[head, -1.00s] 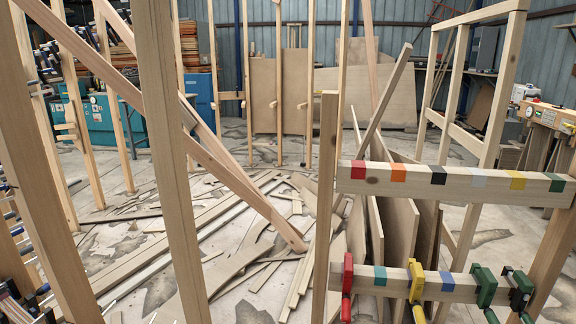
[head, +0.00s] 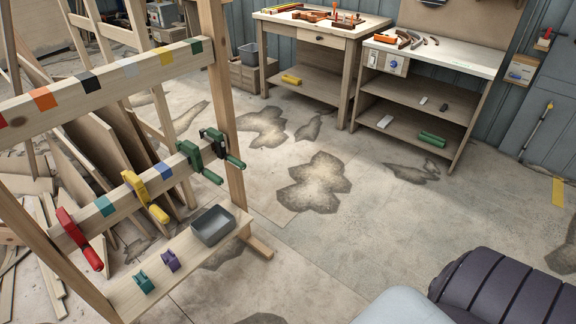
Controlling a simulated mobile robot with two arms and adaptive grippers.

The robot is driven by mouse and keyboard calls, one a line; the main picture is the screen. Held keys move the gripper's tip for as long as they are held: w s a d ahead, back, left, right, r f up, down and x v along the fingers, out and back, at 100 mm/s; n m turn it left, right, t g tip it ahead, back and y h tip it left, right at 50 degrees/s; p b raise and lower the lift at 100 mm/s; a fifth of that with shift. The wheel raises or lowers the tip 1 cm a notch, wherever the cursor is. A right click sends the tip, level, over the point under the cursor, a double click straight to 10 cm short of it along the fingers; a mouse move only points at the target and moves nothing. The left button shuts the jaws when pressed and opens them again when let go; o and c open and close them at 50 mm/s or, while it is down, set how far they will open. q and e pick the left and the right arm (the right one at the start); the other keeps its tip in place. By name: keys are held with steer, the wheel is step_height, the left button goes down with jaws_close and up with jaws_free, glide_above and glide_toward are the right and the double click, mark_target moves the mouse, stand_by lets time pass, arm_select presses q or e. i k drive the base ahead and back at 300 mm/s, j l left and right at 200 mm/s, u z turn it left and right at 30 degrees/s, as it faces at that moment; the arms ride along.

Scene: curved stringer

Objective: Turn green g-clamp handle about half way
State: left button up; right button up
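The green g-clamp (head: 190,156) hangs on the lower wooden rail of the frame at the left, near the rail's right end. Its green handle (head: 212,177) points down and to the right. Next to it, at the post, a black clamp (head: 213,137) with a green handle (head: 236,162) sits on the same rail. A yellow clamp (head: 140,190) and a red clamp (head: 72,228) are further left on this rail. Neither of my grippers is in the head view.
Below the clamps, a shelf board (head: 115,297) holds a grey bin (head: 212,226) and small purple (head: 170,261) and teal (head: 143,282) pieces. The concrete floor right of the frame is mostly open. Workbenches (head: 330,35) stand at the back.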

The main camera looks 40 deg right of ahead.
mark_target(209, 174)
steer(key=z, duration=0.65)
